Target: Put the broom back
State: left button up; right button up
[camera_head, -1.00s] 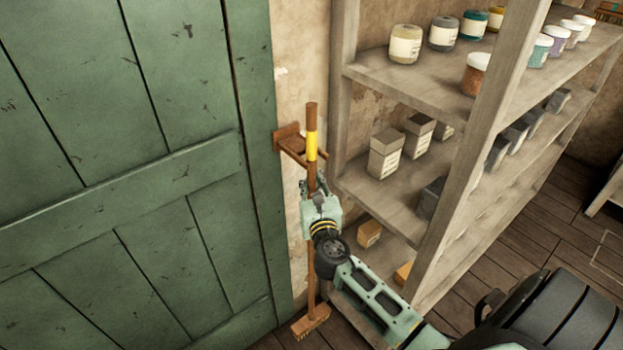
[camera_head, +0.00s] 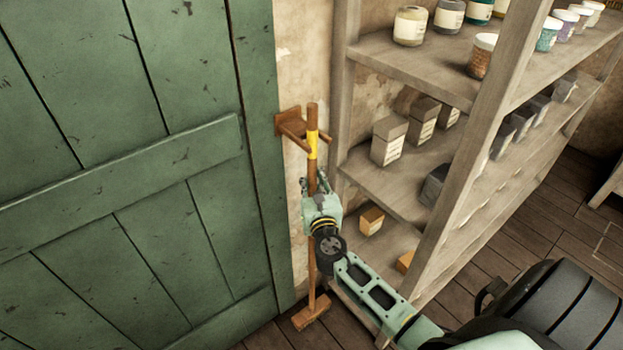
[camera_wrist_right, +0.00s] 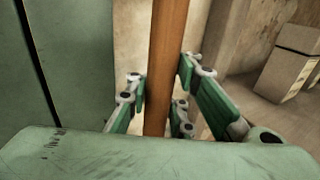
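The broom (camera_head: 312,178) stands nearly upright, with a wooden handle, a yellow band and a brush head (camera_head: 311,312) low by the floor. Its upper handle is at the wooden two-pronged wall holder (camera_head: 290,122), seemingly between the prongs; I cannot tell whether it rests on them. My right gripper (camera_head: 318,186) is around the handle below the yellow band. In the right wrist view the handle (camera_wrist_right: 168,60) runs between the green-padded fingers (camera_wrist_right: 160,95), which appear closed on it. My left gripper is not in view.
A green plank door (camera_head: 120,180) fills the left. A wooden shelf unit (camera_head: 415,70) with jars and boxes stands close to the right of the broom. A narrow strip of wall lies between them. Plank floor (camera_head: 500,265) shows at lower right.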

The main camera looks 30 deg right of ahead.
jog(key=o, duration=0.5)
